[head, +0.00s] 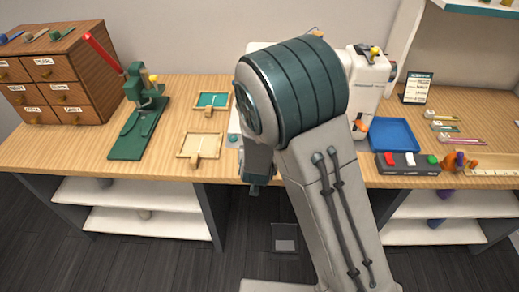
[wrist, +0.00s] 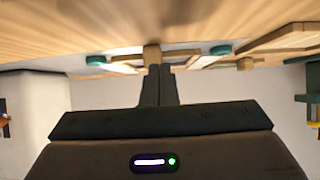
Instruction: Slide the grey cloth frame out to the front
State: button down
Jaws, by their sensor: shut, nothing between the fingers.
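My gripper (wrist: 158,70) is shut and empty in the wrist view, its two dark fingers together. Their tips are close to a small wooden tab (wrist: 152,52); I cannot tell whether they touch it. The tab is on a pale flat frame whose cloth colour I cannot make out, so I cannot confirm it as the grey cloth frame. Teal round pieces (wrist: 97,60) flank it. In the head view my arm hides most of this spot, and no grey cloth frame shows clearly. A cream cloth frame (head: 181,146) and a teal cloth frame (head: 226,100) lie to the left.
A white sewing machine (head: 369,82) stands behind my arm. A green press (head: 140,125) with a red lever and a wooden drawer cabinet (head: 88,68) are at left. A blue tray (head: 393,134) and a switch box (head: 412,174) are at right. Bare tabletop lies at front left.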

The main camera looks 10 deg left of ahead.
dwell(0.3)
jog(key=shift+r+p, duration=0.65)
jog(key=shift+r, duration=0.2)
jog(key=s+b, duration=0.8)
jog(key=s, duration=0.4)
jog(key=shift+d+f+b, duration=0.15)
jog(key=shift+d+b, duration=0.2)
jog(key=shift+d, duration=0.05)
